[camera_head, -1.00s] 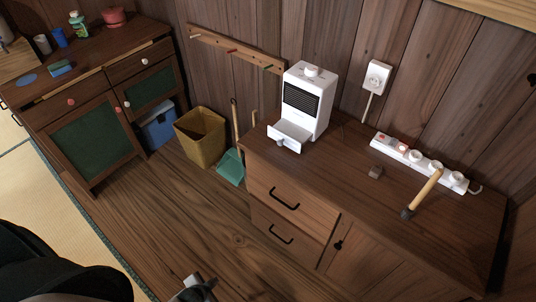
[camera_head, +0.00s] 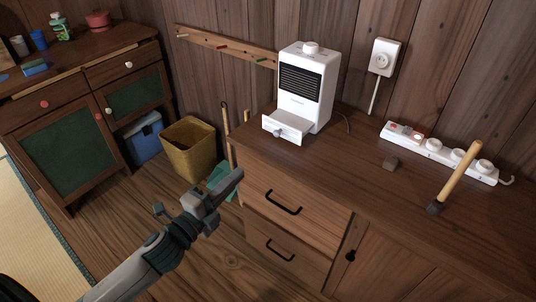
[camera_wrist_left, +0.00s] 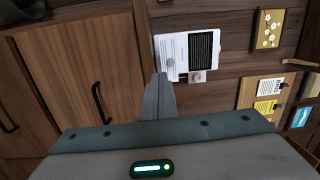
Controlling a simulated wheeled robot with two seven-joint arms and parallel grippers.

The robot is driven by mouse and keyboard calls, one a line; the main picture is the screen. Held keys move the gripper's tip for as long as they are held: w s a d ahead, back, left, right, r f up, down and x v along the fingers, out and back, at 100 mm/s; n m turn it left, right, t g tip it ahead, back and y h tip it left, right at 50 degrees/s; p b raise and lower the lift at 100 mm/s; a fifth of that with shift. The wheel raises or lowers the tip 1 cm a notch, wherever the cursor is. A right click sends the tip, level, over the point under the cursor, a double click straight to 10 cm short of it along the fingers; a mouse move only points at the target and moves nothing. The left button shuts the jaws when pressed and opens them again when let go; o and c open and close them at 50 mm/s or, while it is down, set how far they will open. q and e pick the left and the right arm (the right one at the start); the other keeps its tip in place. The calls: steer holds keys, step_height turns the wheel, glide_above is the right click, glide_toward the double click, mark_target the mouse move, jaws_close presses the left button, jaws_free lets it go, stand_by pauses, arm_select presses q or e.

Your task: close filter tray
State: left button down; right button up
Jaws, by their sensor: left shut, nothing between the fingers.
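A white heater-like appliance (camera_head: 308,84) with a black grille stands on the wooden cabinet top. Its filter tray (camera_head: 285,129) sticks out at the bottom front, pulled open, with a small grey knob. The appliance also shows in the left wrist view (camera_wrist_left: 173,48), with the tray (camera_wrist_left: 197,76) at its lower right. My left gripper (camera_head: 238,175) is in front of the cabinet, below and left of the tray, apart from it. Its fingers are together and empty; in the left wrist view they (camera_wrist_left: 158,78) point toward the appliance. My right gripper is not in view.
A yellow bin (camera_head: 190,148) and blue box (camera_head: 144,140) stand left on the floor. A second cabinet (camera_head: 75,110) is at far left.

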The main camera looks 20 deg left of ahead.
mark_target(276, 135)
arm_select(q)
steer(key=shift+s+d+r+m, duration=0.2)
steer(key=shift+r, duration=0.3)
steer(key=shift+s+d+r+m, duration=0.15)
steer(key=shift+d+r+m, duration=0.05)
steer(key=shift+r, duration=0.25)
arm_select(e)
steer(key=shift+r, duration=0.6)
arm_select(q)
steer(key=shift+w, duration=0.1)
steer(key=x, duration=1.3)
steer(key=shift+w+d+r, duration=0.25)
steer(key=shift+w, duration=0.05)
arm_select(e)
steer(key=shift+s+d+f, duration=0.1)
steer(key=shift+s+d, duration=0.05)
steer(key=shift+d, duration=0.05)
arm_select(q)
steer(key=shift+w, duration=0.15)
